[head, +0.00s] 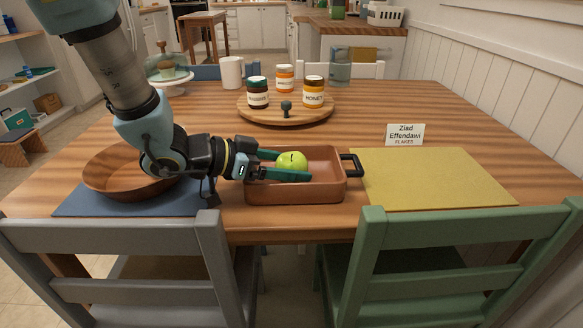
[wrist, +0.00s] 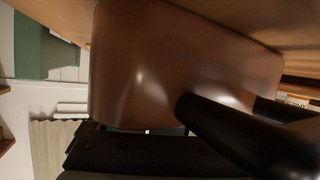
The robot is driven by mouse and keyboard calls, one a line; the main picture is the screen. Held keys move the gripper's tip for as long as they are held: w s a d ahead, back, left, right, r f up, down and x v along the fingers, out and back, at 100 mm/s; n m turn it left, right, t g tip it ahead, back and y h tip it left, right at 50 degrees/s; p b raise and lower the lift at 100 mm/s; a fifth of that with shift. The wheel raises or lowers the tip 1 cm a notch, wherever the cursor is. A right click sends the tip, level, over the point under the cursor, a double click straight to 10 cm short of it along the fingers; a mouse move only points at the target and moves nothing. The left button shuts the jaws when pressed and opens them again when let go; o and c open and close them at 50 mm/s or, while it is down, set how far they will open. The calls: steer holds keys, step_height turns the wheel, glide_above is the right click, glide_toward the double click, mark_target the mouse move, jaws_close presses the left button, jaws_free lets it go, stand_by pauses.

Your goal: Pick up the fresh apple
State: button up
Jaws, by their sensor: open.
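A green apple (head: 291,161) shows in the head view, in or just above a brown rectangular baking dish (head: 300,190) with a black handle. My gripper (head: 295,166) reaches in from the left over the dish. Its two green fingers are open, one on the far side and one on the near side of the apple. I cannot tell whether they touch it. In the wrist view the dish wall (wrist: 140,60) and its black handle (wrist: 240,130) fill much of the picture, and the apple is not visible there.
A wooden bowl (head: 110,180) sits on a blue mat (head: 75,207) at the left. A yellow mat (head: 435,178) lies to the right, with a name card (head: 405,134) behind. A round board (head: 300,114) holds jars. Chairs (head: 110,235) line the near edge.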

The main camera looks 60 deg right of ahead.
steer(key=shift+c, duration=0.2)
steer(key=c, duration=1.1)
steer(key=shift+r, duration=0.1)
